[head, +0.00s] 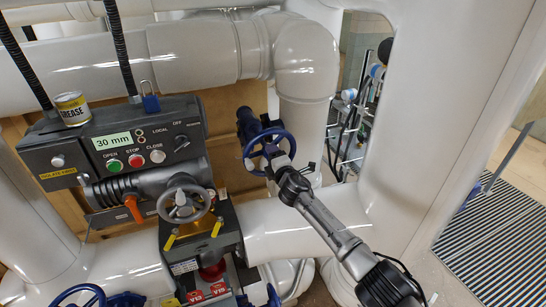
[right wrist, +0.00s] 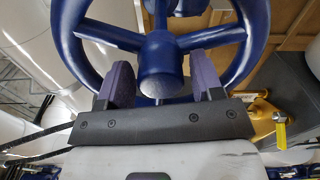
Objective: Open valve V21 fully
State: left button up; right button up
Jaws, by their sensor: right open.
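A blue valve handwheel (head: 252,146) is on a dark blue valve body (head: 247,122) in the middle of the head view. No V21 tag is readable on it. In the right wrist view the wheel's rim, spokes and round hub (right wrist: 161,68) fill the upper part. My right gripper (head: 272,162) is at the wheel's near side. In the right wrist view its two purple fingers (right wrist: 162,84) are apart, one to each side of the hub, overlapping the lower spokes. Whether they touch the wheel I cannot tell. My left gripper is not in view.
A grey actuator box with OPEN, STOP and CLOSE buttons (head: 136,161) stands left, with a grease can (head: 73,109) and blue padlock (head: 150,102) on top. A grey handwheel (head: 185,188) projects below. White pipes surround the valve; another blue handwheel (head: 97,293) is at bottom left.

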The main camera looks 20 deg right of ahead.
jog(key=s+p, duration=0.5)
jog(key=s, duration=0.1)
jog(key=shift+d, duration=0.15)
jog(key=m, duration=0.5)
jog(key=shift+m, duration=0.3)
jog(key=shift+b, duration=0.35)
